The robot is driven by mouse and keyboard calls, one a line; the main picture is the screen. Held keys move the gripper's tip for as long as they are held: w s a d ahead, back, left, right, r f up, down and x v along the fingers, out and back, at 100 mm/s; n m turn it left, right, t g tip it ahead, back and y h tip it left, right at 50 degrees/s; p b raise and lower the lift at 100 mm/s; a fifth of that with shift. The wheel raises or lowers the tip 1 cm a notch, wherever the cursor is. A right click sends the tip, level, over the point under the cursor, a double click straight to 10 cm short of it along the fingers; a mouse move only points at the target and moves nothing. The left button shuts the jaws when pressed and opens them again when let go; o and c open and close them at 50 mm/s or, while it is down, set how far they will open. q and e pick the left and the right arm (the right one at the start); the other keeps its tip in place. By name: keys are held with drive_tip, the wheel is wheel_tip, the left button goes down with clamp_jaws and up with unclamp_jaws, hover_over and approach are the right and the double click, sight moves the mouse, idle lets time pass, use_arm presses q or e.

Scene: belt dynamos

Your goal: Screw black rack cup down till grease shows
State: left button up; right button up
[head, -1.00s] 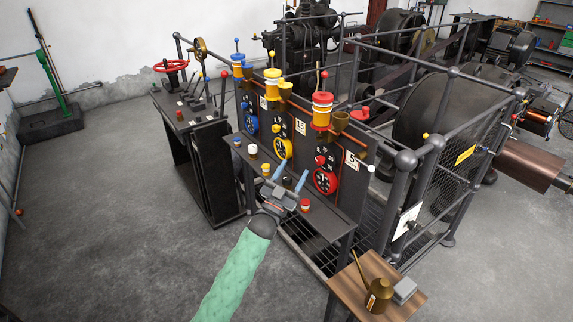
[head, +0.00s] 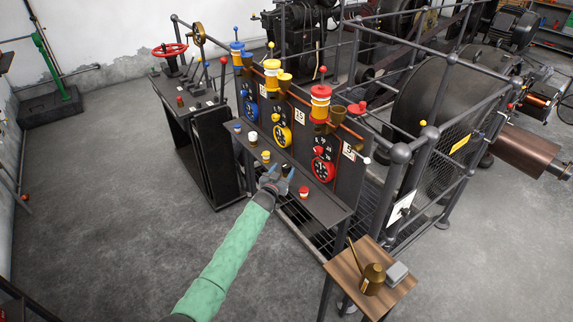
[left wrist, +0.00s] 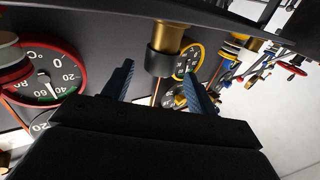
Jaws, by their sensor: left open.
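The black rack cup (left wrist: 163,64), a brass body with a black cap, shows in the left wrist view. It appears between the fingertips in the picture. My left gripper (left wrist: 156,70) is open, with one blue finger to each side of the cup; I cannot tell whether either touches it. In the head view the left gripper (head: 282,174) is over the front edge of the shelf (head: 325,207) and largely hides the black cup. No grease can be made out on the cup. My right gripper is not in view.
A red-capped cup (head: 303,192) stands to the right on the shelf and a yellow-capped cup (head: 266,156) to the left. The dial panel (head: 300,142) rises behind. A side table (head: 345,270) holds a brass oil can (head: 372,280).

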sight(284, 168)
use_arm(q)
drive_tip(key=shift+p+x, duration=0.35)
drive_tip(key=shift+x, duration=1.6)
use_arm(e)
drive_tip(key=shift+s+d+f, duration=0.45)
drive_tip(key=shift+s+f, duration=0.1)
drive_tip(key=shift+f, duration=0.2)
use_arm(q)
drive_tip(key=c, duration=1)
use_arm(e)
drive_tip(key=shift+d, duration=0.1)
